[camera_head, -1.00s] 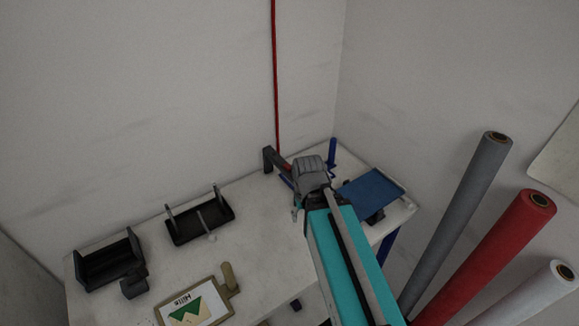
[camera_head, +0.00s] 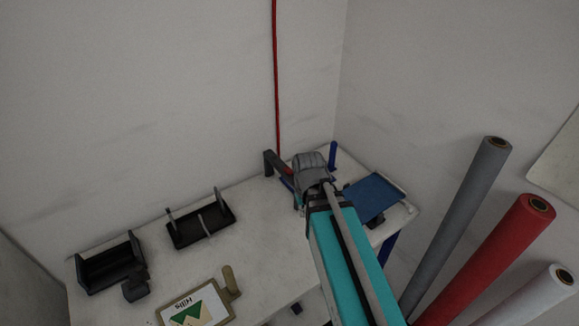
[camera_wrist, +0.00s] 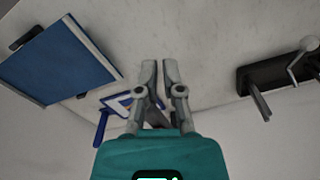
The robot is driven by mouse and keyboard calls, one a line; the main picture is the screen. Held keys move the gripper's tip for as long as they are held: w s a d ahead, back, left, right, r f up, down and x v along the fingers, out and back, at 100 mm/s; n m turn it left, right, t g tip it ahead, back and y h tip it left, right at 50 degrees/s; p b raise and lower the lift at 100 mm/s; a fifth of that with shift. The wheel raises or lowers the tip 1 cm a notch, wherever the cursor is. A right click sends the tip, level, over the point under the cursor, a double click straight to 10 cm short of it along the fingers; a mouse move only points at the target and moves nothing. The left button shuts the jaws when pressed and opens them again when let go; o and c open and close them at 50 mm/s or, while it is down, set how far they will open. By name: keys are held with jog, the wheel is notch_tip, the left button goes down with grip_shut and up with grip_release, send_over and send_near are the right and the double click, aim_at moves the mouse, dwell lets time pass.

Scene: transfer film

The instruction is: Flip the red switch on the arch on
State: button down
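A dark grey arch (camera_head: 269,162) stands at the back edge of the table. A red piece (camera_head: 286,171) shows at its right side and seems to be the switch; its position is unclear. My gripper (camera_head: 309,160) is just right of the arch, partly covering that area. In the wrist view, my gripper's two fingers (camera_wrist: 160,68) are close together with a thin gap and nothing held between them. A grey shape (camera_wrist: 156,117) shows behind the fingers; I cannot tell if it is the arch. No red switch is visible in the wrist view.
A blue plate (camera_head: 374,193) and a blue post (camera_head: 332,154) are right of my gripper. Black holders (camera_head: 200,227) and a framed picture (camera_head: 197,309) are on the table's left. Rolls (camera_head: 489,248) stand at right. The table's middle is clear.

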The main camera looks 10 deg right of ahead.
jog(key=w+r+n+t+p, duration=0.1)
jog(key=w+r+p, duration=0.3)
jog(key=w, duration=0.8)
jog(key=w+r+n+t+p, duration=0.1)
jog(key=w+r+n+p, duration=0.2)
jog(key=w, duration=0.8)
notch_tip(320, 180, up, 3)
jog(key=shift+w+d+f+y+p, duration=0.2)
jog(key=shift+w+d+y+p, duration=0.2)
jog(key=shift+p, duration=0.45)
jog(key=shift+f, duration=0.15)
jog(key=b, duration=1.1)
send_over(289, 171)
jog(key=x, duration=0.3)
jog(key=s+x, duration=0.1)
jog(key=x, duration=0.6)
jog(key=shift+s+d+f, duration=0.15)
jog(key=shift+s+d, duration=0.05)
jog(key=shift+d, duration=0.1)
jog(key=shift+s+d+f+b, duration=0.1)
jog(key=shift+s+f+b, duration=0.1)
jog(key=shift+f+b, duration=0.6)
jog(key=shift+s+d+f+b, duration=0.1)
jog(key=shift+s+f+b, duration=0.05)
jog(key=shift+f+b, duration=0.6)
jog(key=shift+a+f, duration=0.1)
